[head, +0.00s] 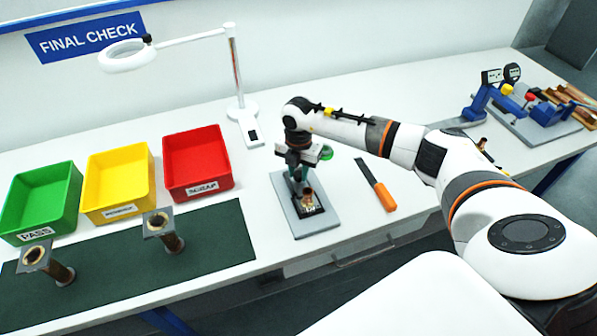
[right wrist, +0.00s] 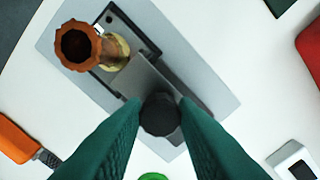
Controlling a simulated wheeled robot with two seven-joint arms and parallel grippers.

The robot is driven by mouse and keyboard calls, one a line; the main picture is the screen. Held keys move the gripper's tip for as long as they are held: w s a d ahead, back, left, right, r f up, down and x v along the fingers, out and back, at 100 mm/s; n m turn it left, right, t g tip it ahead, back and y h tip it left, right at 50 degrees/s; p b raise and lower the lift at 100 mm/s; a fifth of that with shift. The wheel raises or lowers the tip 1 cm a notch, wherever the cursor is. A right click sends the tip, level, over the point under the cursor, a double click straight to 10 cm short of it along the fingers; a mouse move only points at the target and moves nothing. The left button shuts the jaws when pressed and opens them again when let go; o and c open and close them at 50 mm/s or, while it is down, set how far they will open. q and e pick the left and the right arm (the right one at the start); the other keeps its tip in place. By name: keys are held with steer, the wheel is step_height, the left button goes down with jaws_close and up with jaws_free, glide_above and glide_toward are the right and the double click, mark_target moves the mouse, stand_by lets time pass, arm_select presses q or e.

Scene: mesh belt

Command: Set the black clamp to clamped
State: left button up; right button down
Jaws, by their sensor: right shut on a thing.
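The black clamp is mostly hidden by my right gripper in the head view. In the right wrist view its round black knob (right wrist: 160,114) sits between the two green fingers, with a dark grey bar beyond it. My right gripper (head: 296,178) is shut on this knob, above the grey base plate (head: 281,192). A copper flanged tube (right wrist: 78,45) stands at the far end of the clamp, on a black fixture. It also shows below the gripper in the head view (head: 308,199). I cannot tell whether the bar presses on the tube. My left gripper is out of view.
An orange-handled tool (head: 384,196) lies right of the plate. A magnifier lamp (head: 240,112) stands behind. Red (head: 197,190), yellow (head: 117,211) and green (head: 42,231) trays stand left, behind a dark mat (head: 205,252) holding two flanged tubes.

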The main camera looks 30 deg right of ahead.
mark_target(300, 174)
steer(key=c, duration=1.1)
jaws_free()
steer(key=shift+s+d+f, duration=0.1)
steer(key=shift+s+f, duration=0.05)
steer(key=shift+s, duration=0.15)
steer(key=shift+w+r, duration=0.2)
steer(key=shift+r, duration=0.05)
arm_select(q)
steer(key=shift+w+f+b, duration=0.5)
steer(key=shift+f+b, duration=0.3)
steer(key=shift+b, duration=0.05)
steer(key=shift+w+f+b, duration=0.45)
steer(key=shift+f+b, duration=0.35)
arm_select(e)
steer(key=shift+s+r, duration=0.15)
steer(key=shift+r, duration=5.65)
